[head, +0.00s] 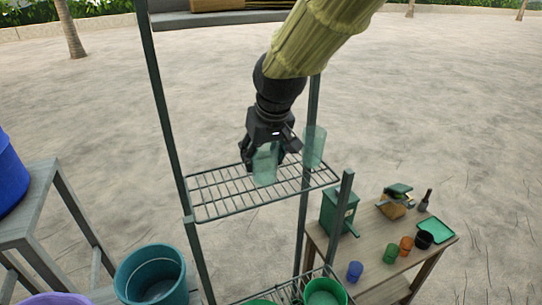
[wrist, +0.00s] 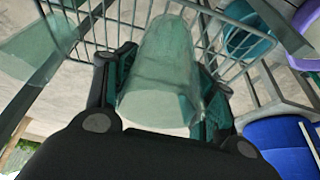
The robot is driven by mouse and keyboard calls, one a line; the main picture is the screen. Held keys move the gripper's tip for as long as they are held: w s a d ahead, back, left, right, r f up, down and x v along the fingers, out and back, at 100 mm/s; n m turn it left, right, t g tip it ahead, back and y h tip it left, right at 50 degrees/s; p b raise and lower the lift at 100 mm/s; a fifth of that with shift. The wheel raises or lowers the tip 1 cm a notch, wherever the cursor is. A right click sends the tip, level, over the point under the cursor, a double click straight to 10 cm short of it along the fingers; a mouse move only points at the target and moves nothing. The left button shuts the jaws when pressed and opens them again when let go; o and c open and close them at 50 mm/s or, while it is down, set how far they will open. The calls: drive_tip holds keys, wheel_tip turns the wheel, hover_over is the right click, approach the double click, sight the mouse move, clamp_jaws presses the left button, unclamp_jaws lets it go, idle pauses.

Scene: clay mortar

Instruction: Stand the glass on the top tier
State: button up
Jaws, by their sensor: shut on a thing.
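A clear greenish glass (head: 265,167) is between the fingers of my gripper (head: 268,155). In the wrist view the same glass (wrist: 160,75) lies between both finger pads, with wire bars beyond it. My gripper is shut on it over the top tier (head: 212,200), a wire shelf of a tall rack. The glass looks near upright, its lower end close to the wires; I cannot tell if it touches them. A second similar glass (head: 314,147) is at the tier's back right, apart from the held one; it also shows in the wrist view (wrist: 38,50).
Rack posts (head: 162,110) rise around the tier. The tier's left part is bare. Lower down are a green bucket (head: 325,292) and a teal bucket (head: 150,275). A wooden table (head: 375,250) at right holds cups, a tray and a green box.

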drive_tip(key=w+f+p, duration=0.1)
drive_tip(key=w+d+f+p, duration=0.1)
drive_tip(key=w, duration=0.1)
drive_tip(key=w+d+f+p, duration=0.1)
drive_tip(key=shift+w+p, duration=0.3)
drive_tip(key=shift+a+f, duration=0.1)
drive_tip(key=shift+f, duration=0.35)
drive_tip(key=shift+f, duration=0.1)
drive_tip(key=o, duration=1.2)
drive_tip(key=shift+c, duration=0.2)
drive_tip(key=b+v, duration=0.3)
drive_tip(key=v, duration=0.9)
